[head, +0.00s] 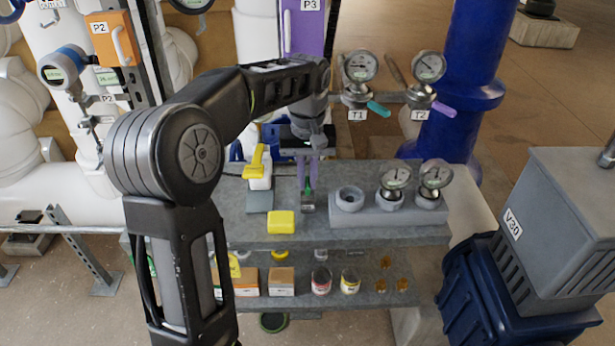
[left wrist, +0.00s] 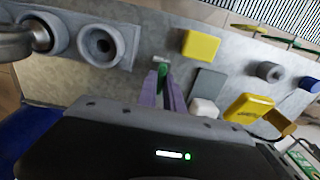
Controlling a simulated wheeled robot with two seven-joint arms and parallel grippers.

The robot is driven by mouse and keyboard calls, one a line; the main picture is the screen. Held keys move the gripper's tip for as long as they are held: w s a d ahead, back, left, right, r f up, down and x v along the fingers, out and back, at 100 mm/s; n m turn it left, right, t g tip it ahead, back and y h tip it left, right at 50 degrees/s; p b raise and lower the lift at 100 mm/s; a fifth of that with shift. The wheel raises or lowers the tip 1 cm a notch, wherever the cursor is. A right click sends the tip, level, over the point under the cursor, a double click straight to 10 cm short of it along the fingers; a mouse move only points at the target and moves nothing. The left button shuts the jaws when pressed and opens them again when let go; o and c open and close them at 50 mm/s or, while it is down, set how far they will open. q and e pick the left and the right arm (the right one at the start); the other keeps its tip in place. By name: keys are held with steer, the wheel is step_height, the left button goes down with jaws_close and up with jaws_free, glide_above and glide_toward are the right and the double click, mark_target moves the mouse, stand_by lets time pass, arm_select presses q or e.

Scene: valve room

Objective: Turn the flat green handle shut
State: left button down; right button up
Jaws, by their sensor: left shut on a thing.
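The green handle (head: 308,191) shows as a small narrow piece on a small grey metal body (head: 308,205) on the grey bench. My left gripper (head: 307,183) points down at it with its purple fingers. In the left wrist view the green handle (left wrist: 163,69) sits between the tips of the purple fingers (left wrist: 163,82), which are shut on it. The fingers hide part of the handle, so its exact angle is hard to tell. My right gripper is in neither view.
A yellow box (head: 281,222) and a grey pad (head: 259,201) lie left of the handle. A grey rack (head: 390,213) with gauges stands to its right. Behind are pipes with a teal lever (head: 378,109) at T1 and a purple lever (head: 444,109) at T2.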

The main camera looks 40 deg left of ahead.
arm_select(q)
steer(key=shift+m, duration=0.4)
steer(key=m+p, duration=0.1)
steer(key=m, duration=0.2)
steer(key=shift+r+p, duration=0.1)
steer(key=shift+p, duration=0.2)
steer(key=m+p, duration=0.1)
steer(key=m, duration=0.3)
steer(key=shift+m, duration=0.4)
steer(key=m+p, duration=0.1)
steer(key=m, duration=0.3)
steer(key=shift+m, duration=0.3)
steer(key=m+p, duration=0.1)
steer(key=m, duration=0.3)
steer(key=shift+m, duration=0.4)
steer(key=c, duration=1.5)
jaws_free()
